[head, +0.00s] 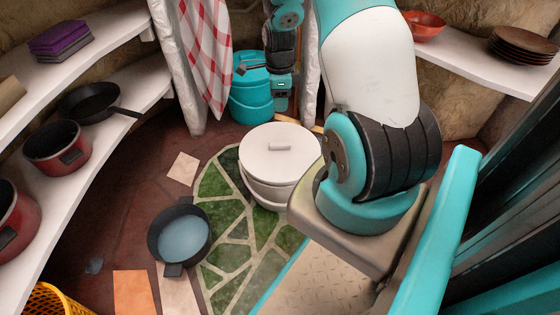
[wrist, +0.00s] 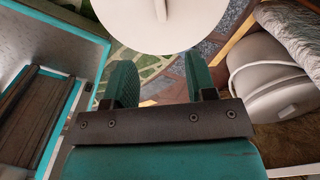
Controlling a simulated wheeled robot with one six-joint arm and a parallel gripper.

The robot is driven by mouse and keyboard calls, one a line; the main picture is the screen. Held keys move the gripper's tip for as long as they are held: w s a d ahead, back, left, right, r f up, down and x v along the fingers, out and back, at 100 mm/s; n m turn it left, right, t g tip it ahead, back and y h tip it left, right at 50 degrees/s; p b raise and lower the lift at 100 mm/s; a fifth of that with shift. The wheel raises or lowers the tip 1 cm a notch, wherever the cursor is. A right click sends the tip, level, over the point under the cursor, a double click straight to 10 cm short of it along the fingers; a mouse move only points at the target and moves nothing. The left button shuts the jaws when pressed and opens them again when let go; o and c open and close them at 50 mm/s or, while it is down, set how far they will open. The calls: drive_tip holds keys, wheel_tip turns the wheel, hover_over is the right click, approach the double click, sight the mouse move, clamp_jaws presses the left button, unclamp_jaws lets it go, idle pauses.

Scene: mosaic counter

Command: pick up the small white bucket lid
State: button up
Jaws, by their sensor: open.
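A round white lid (head: 280,150) with a bar handle sits on a white bucket (head: 272,193) on the floor in the head view. A white round lid with a ridge-like handle also shows at the top of the wrist view (wrist: 185,15), cut off by the edge. I cannot tell for sure that it is the same lid.
A teal lidded bucket (head: 250,103) stands by the checked curtain (head: 205,50). A blue-filled dark pan (head: 180,235) lies on the floor left of the white bucket. Shelves with pots (head: 57,146) line the left. A pale bucket (wrist: 268,85) is right in the wrist view.

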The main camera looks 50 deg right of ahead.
drive_tip(key=b, duration=0.7)
hover_over(280, 143)
wheel_tip(280, 143, down, 12)
drive_tip(key=shift+f, duration=0.25)
wheel_tip(280, 143, down, 5)
drive_tip(key=b, duration=0.4)
drive_tip(key=shift+a+f, duration=0.1)
clamp_jaws()
